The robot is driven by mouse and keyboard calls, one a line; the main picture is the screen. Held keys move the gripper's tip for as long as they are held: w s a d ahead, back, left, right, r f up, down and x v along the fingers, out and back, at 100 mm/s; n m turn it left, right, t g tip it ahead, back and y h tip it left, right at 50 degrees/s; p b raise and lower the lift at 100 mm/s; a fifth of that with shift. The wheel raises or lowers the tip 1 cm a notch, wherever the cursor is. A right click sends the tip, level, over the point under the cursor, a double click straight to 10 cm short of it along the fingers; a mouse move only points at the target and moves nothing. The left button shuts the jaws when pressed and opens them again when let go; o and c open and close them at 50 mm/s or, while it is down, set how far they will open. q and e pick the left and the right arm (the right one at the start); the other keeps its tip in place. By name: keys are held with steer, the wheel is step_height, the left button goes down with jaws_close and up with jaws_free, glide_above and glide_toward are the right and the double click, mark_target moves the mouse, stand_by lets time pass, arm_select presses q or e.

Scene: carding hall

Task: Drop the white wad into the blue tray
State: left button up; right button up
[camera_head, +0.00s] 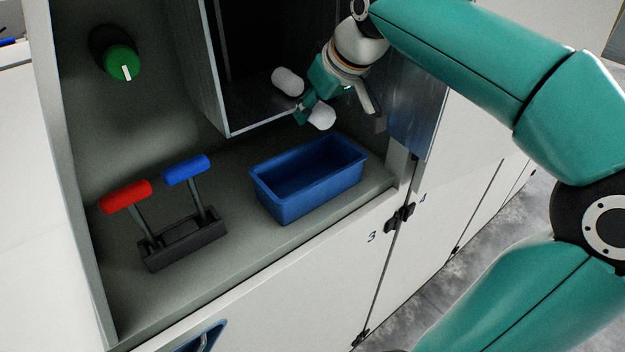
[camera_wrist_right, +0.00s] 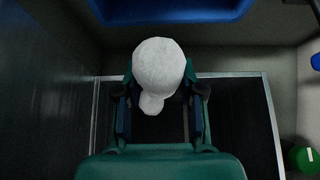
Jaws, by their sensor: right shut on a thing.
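The white wad (camera_head: 321,118) is gripped by my right gripper (camera_head: 305,108). In the right wrist view, the wad (camera_wrist_right: 158,64) sits between the two fingers, with a smaller lump below the large one. The blue tray (camera_head: 316,196) stands upright on the grey shelf and its visible inside looks empty. In the head view the wad is raised just behind the tray's back rim. In the wrist view the tray (camera_wrist_right: 170,14) lies beyond it. My left gripper is not in view.
A dark open-fronted metal box (camera_head: 222,85) is behind the gripper. Red (camera_head: 125,196) and blue (camera_head: 187,170) handled levers stand left of the tray. A green knob (camera_head: 122,63) is on the back wall. A metal panel (camera_head: 418,118) stands close right of the gripper.

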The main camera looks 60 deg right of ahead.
mark_target(314, 128)
steer(key=shift+f+b, duration=1.4)
steer(key=shift+f, duration=0.7)
steer(key=o, duration=0.8)
steer(key=shift+o, duration=0.2)
steer(key=v, duration=1.2)
